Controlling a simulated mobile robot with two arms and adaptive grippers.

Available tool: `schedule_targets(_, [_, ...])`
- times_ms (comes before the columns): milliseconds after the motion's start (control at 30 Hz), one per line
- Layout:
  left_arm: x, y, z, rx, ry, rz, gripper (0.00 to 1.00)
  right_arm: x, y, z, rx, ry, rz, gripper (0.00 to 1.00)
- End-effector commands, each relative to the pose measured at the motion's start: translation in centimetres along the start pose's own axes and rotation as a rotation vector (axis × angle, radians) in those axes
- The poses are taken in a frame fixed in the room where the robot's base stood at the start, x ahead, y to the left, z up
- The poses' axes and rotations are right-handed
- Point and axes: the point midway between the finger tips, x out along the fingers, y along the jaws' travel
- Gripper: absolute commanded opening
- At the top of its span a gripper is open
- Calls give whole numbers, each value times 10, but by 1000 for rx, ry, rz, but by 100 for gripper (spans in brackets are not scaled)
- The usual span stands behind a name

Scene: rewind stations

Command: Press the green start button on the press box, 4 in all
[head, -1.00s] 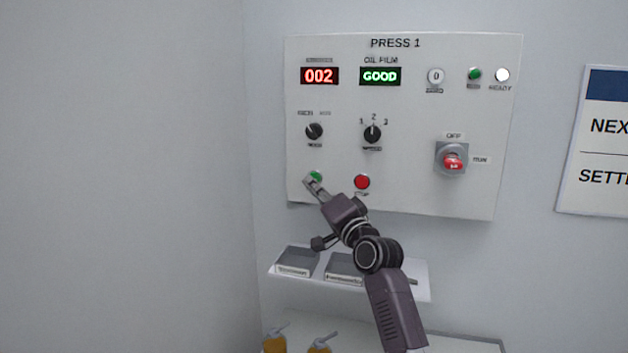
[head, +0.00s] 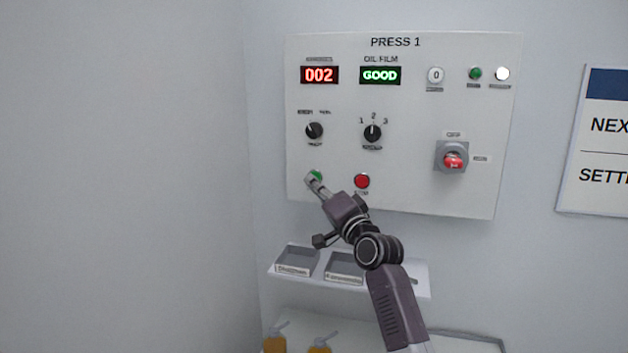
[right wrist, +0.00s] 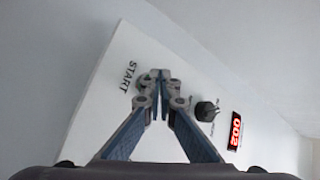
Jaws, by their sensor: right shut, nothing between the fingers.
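The press box (head: 440,110), labelled PRESS 1, is a white panel on the wall. Its green start button (head: 317,175) is at the lower left, partly hidden behind my right gripper (head: 312,180). The gripper is shut and empty, with its tips at the button; I cannot tell whether they touch it. In the right wrist view the shut fingertips (right wrist: 160,76) are beside the START label and cover the button. The red counter display (head: 319,75) reads 002. My left gripper is not in view.
A red button (head: 362,181) is just right of the start button. A red rotary switch (head: 453,161) and two black knobs are on the panel. The oil film display (head: 380,76) reads GOOD. A shelf with grey trays (head: 297,262) is below.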

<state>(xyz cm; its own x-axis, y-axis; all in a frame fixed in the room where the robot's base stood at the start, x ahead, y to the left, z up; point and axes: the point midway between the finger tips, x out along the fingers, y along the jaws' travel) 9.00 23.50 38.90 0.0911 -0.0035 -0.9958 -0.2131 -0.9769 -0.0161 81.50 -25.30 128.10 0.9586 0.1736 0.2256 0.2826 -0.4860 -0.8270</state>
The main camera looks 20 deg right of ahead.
Motion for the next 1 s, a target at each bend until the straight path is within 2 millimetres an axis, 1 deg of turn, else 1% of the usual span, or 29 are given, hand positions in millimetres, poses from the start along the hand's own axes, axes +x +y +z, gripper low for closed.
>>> schedule_targets(1000, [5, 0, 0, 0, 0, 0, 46, 6, 4, -4, -1, 0, 0, 0])
